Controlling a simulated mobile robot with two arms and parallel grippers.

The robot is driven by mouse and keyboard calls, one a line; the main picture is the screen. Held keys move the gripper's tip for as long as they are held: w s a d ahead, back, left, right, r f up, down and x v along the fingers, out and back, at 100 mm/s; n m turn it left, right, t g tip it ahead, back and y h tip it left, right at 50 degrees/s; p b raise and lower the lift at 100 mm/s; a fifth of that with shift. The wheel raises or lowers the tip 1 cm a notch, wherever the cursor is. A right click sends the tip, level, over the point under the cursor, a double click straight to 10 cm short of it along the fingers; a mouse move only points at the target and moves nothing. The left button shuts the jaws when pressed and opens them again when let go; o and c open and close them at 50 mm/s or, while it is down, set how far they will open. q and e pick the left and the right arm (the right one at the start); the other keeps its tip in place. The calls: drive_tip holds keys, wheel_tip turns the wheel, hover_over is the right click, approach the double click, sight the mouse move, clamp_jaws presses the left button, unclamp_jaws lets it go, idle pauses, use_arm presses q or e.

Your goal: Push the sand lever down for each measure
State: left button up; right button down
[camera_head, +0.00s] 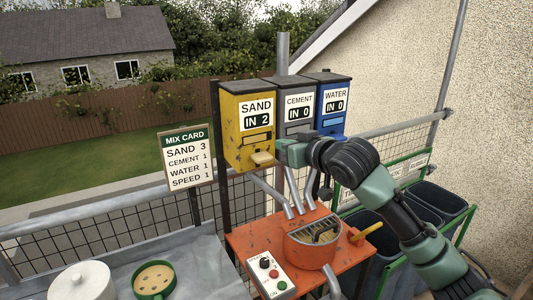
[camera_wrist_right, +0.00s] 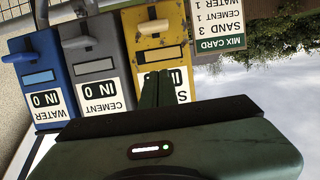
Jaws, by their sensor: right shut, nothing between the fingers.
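The yellow sand dispenser (camera_head: 235,148) reads IN 2, and its tan lever (camera_head: 262,159) sticks out at the bottom front. In the upside-down wrist view the sand dispenser (camera_wrist_right: 160,54) and its lever (camera_wrist_right: 152,27) show too. My right gripper (camera_head: 281,153) is shut and empty, just right of the sand lever in the head view; I cannot tell whether it touches it. In the wrist view its fingertips (camera_wrist_right: 156,74) overlap the sand label. The mix card (camera_head: 187,158) lists sand 3, cement 1, water 1, speed 1. My left gripper is not in view.
The grey cement dispenser (camera_head: 298,107) and blue water dispenser (camera_head: 335,103) both read IN 0. Below is an orange bench (camera_head: 250,240) with a mixer drum (camera_head: 312,250) and button box (camera_head: 270,275). A white pot (camera_head: 82,283) and green sieve (camera_head: 154,279) are at lower left.

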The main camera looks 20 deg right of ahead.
drive_tip(key=p, duration=0.4)
hover_over(266, 153)
drive_tip(key=s+a, duration=0.2)
drive_tip(key=s, duration=0.1)
wheel_tip(266, 153, down, 2)
drive_tip(key=shift+s+d+f, duration=0.15)
drive_tip(key=shift+f, duration=0.05)
drive_tip(key=f, duration=0.1)
drive_tip(key=f+p, duration=0.1)
drive_tip(key=f, duration=0.2)
drive_tip(key=shift+s, duration=0.25)
wheel_tip(266, 153, down, 4)
drive_tip(key=shift+r+b, duration=0.1)
drive_tip(key=shift+b, duration=0.55)
